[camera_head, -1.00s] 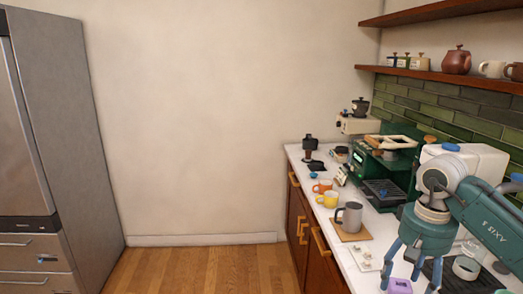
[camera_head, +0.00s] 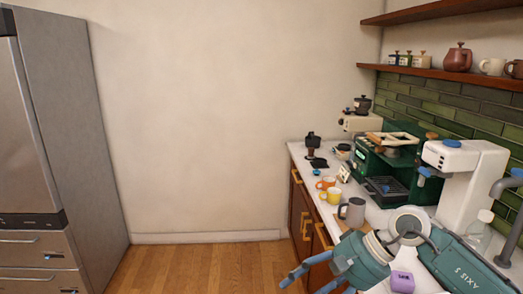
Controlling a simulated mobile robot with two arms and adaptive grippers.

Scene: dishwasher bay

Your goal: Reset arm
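My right gripper (camera_head: 307,284) is at the lower middle, at the end of my teal arm (camera_head: 455,262), which comes in from the right. Its two blue fingers are spread apart and point down to the left, past the counter's front edge and over the floor side. Nothing shows between the fingers, though their tips are close to the bottom edge of the picture. My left gripper is not in view.
On the white counter (camera_head: 300,152) stand a grey mug (camera_head: 354,212), a yellow cup (camera_head: 331,196), an orange cup (camera_head: 326,183), a green coffee machine (camera_head: 372,165) and a white machine (camera_head: 460,185). A purple block (camera_head: 402,282) shows before my arm. The wooden floor (camera_head: 205,265) is clear.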

